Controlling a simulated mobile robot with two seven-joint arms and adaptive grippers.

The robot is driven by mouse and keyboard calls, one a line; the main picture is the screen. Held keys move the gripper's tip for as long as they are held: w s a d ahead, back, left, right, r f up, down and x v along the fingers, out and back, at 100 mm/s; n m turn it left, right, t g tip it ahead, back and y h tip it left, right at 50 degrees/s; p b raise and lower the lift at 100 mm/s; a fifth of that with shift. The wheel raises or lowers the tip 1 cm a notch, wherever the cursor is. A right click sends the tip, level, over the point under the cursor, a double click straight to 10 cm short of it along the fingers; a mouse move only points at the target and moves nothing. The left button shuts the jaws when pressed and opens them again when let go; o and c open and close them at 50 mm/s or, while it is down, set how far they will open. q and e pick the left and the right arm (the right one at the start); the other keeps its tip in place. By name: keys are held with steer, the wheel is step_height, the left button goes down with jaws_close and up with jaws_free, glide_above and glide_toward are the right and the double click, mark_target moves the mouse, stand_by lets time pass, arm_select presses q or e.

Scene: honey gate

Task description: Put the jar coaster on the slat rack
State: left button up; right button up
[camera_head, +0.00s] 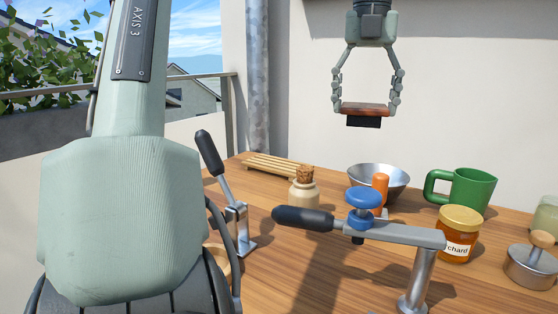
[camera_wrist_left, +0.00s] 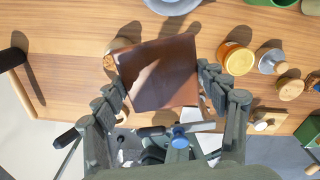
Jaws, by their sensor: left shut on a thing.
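The jar coaster is a flat, reddish-brown square (camera_head: 365,109), with a dark block under it in the head view. In the left wrist view the coaster (camera_wrist_left: 160,75) spans between the fingers. My left gripper (camera_head: 366,108) is shut on its opposite edges and holds it in the air above the table, roughly level. The slat rack (camera_head: 274,165) is a pale wooden rack at the table's back left, lower and to the left of the gripper in the head view. Its visible top looks empty. I cannot make out the rack in the wrist view. My right gripper is not in view.
A corked jar (camera_head: 304,190) stands just right of the rack. A metal bowl (camera_head: 379,178), a green mug (camera_head: 470,188) and a honey jar (camera_head: 460,235) stand further right. Clamps with black handles (camera_head: 303,219) rise in front. A metal pipe (camera_head: 258,75) runs up behind the table.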

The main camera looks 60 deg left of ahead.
arm_select(q)
steer(key=s+a+f+n+p, duration=0.1)
steer(key=s+a+f+n, duration=0.3)
steer(key=a, duration=0.6)
steer(key=s+a+f+p, duration=0.1)
steer(key=s+a, duration=0.6)
steer(key=a, duration=0.3)
steer(key=s+a+f+n+p, duration=0.1)
steer(key=s+a+f+n, duration=0.3)
steer(key=a, duration=0.6)
steer(key=m+p, duration=0.2)
glide_above(271, 166)
step_height(271, 166, down, 5)
steer(key=shift+s+d, duration=0.1)
steer(key=shift+d, duration=0.05)
steer(key=shift+f+m, duration=0.3)
steer(key=shift+f, duration=1.3)
steer(key=shift+f+p, duration=0.3)
steer(key=shift+f, duration=0.25)
steer(key=o, duration=1.3)
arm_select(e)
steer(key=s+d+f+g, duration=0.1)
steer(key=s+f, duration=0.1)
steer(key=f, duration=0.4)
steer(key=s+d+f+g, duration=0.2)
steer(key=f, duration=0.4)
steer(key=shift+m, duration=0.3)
